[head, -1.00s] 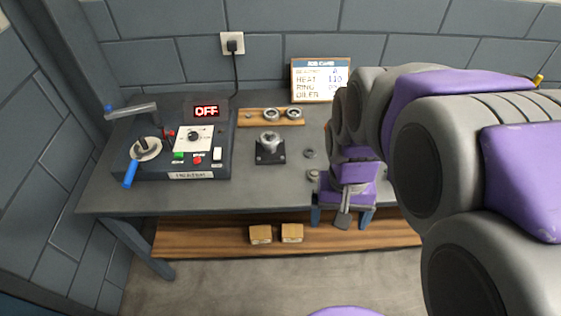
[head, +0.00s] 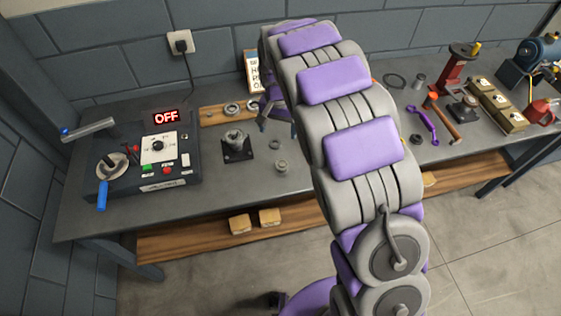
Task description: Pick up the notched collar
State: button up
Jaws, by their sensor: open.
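No notch can be made out, so I cannot tell which part is the notched collar. A small grey collar-like part (head: 281,167) sits on the bench front of my gripper, and a flat dark ring (head: 279,140) lies just behind it. Two larger rings, a left ring (head: 231,109) and a right ring (head: 252,105), rest on a wooden board. My gripper (head: 277,127) is open beside the board's right end, its fingers pointing down. It is partly hidden by my arm, and nothing shows between its fingers.
A black-based fixture (head: 237,147) stands left of the small parts. A control box (head: 150,165) reading OFF is at the left. A sign (head: 252,72) stands at the back, partly covered. A hammer (head: 443,119), a purple wrench (head: 423,124) and a red press (head: 457,68) are right of my arm.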

jog(key=b, duration=0.2)
send_over(282, 164)
jog(key=a, duration=0.1)
notch_tip(282, 164, down, 12)
jog(key=shift+s+a+r, duration=0.1)
jog(key=shift+a, duration=0.05)
jog(key=shift+d+f, duration=0.4)
jog(key=shift+f, duration=0.35)
jog(key=f, duration=0.3)
jog(key=shift+w+d+f+b, duration=0.2)
jog(key=shift+d+f+b, duration=0.05)
jog(key=shift+d+b, duration=0.15)
jog(key=shift+a+f, duration=0.1)
jog(key=shift+f, duration=0.2)
jog(key=shift+a, duration=0.1)
jog(key=shift+f, duration=0.25)
jog(key=shift+c, duration=0.5)
